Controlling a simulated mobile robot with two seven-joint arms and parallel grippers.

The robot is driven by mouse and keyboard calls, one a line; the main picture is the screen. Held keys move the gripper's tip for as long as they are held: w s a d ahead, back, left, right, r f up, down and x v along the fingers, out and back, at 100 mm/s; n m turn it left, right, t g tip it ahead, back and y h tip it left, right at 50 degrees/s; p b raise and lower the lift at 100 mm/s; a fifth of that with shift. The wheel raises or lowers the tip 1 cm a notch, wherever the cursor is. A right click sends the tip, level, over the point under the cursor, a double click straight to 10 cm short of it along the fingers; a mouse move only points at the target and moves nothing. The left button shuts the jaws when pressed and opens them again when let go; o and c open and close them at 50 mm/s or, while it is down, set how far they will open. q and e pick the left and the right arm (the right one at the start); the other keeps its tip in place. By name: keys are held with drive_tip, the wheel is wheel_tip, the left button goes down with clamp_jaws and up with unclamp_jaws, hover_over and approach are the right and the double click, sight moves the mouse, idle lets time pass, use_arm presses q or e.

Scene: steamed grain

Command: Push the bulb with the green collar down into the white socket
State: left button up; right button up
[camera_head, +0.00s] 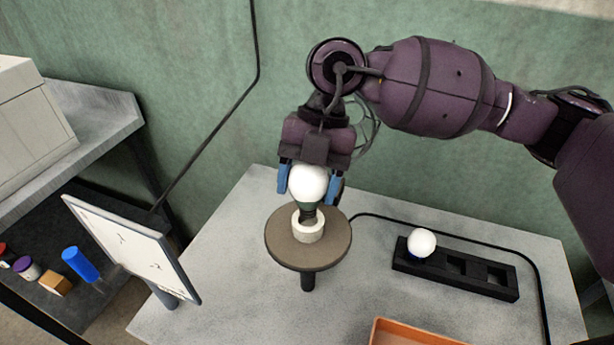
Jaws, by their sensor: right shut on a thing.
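A white bulb (308,184) with a dark green collar is held upright between the blue fingers of my right gripper (310,182). Its dark lower end is at the opening of the white socket (308,230), and I cannot tell how deep it sits. The socket stands on a round brown stand (285,247) on the grey table. My right gripper comes down from above and is shut on the bulb. My left gripper is not in view.
A second white bulb (421,242) with a blue collar sits in a black holder (455,275) at the right. An orange tray (400,332) is at the front edge. A white panel (130,248) stands at the left. A black cable crosses the table behind the holder.

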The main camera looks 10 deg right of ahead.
drive_tip(key=shift+f, duration=0.15)
idle(0.6)
idle(0.4)
drive_tip(key=shift+f, duration=0.85)
idle(0.6)
drive_tip(key=shift+f, duration=0.6)
idle(0.4)
drive_tip(key=o, duration=1)
